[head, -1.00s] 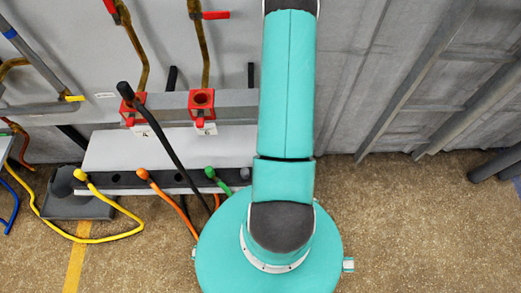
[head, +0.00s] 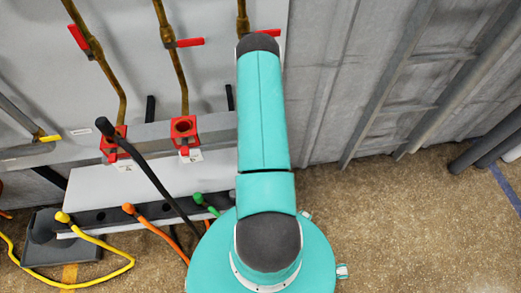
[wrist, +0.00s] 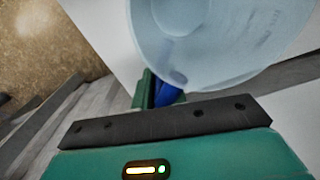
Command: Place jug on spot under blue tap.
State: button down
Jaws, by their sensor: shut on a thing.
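The jug (wrist: 215,40) fills the upper right of the wrist view, a pale bluish translucent round body cut off by the frame. My gripper (wrist: 160,93) is shut on its blue handle (wrist: 168,95), which is mostly hidden behind the dark edge of my wrist. Neither the jug nor my gripper shows in the head view, where my arm runs up the middle. No blue tap is visible. Taps with red levers (head: 190,43) show on brass pipes, with red square holders (head: 184,128) below them. The spot under the blue tap cannot be made out.
A grey beam (head: 150,135) carries the red holders. Below it, a dark strip holds yellow, orange and green cable plugs (head: 75,218), with a black lever (head: 140,165) slanting across. Ribbed grey wall is at right; brown floor (head: 400,220) is open at lower right.

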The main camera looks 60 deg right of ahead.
jog(key=shift+f, duration=0.2)
jog(key=c, duration=1.8)
grip_release()
jog(key=shift+f, duration=0.1)
jog(key=o, duration=0.4)
jog(key=shift+c, duration=0.2)
